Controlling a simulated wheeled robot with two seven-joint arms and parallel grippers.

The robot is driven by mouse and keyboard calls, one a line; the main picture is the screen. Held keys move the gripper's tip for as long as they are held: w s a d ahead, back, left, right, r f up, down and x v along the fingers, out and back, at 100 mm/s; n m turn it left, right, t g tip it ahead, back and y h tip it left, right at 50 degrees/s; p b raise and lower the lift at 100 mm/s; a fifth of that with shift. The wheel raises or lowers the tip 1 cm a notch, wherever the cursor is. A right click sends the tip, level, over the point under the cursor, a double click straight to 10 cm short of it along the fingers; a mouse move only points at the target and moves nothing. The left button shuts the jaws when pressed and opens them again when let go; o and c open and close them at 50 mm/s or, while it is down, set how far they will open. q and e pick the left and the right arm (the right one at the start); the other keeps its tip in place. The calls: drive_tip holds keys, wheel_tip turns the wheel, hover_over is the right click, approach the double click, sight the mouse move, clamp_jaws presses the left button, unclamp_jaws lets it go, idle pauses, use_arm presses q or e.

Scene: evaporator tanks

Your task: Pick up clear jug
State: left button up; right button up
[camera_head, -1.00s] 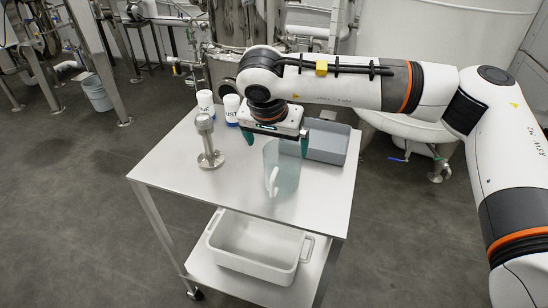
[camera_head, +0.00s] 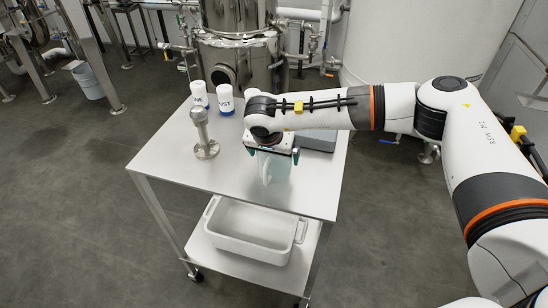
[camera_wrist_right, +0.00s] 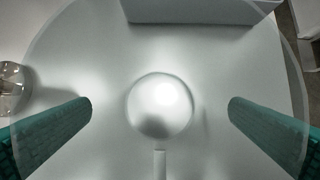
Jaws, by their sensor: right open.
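The clear jug (camera_head: 277,172) stands upright on the white table top, its pale handle toward the front left. My right gripper (camera_head: 271,152) is open above it, pointing down, with its teal fingers at opposite sides of the jug's top. In the right wrist view the fingers (camera_wrist_right: 160,108) are wide apart, with the jug's round base between them and its handle (camera_wrist_right: 160,165) at the bottom edge. I cannot tell whether the fingertips are inside or outside the rim. Nothing is held. My left gripper is not in view.
A steel fitting (camera_head: 204,135) stands left of the jug on the table (camera_head: 165,160). Two white labelled containers (camera_head: 225,99) stand behind it. A white tub (camera_head: 245,232) sits on the lower shelf.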

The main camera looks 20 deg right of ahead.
drive_tip(key=shift+c, duration=1.1)
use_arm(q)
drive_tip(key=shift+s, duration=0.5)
use_arm(e)
drive_tip(key=c, duration=0.7)
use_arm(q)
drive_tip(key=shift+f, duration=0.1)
use_arm(e)
drive_tip(key=shift+o, duration=0.2)
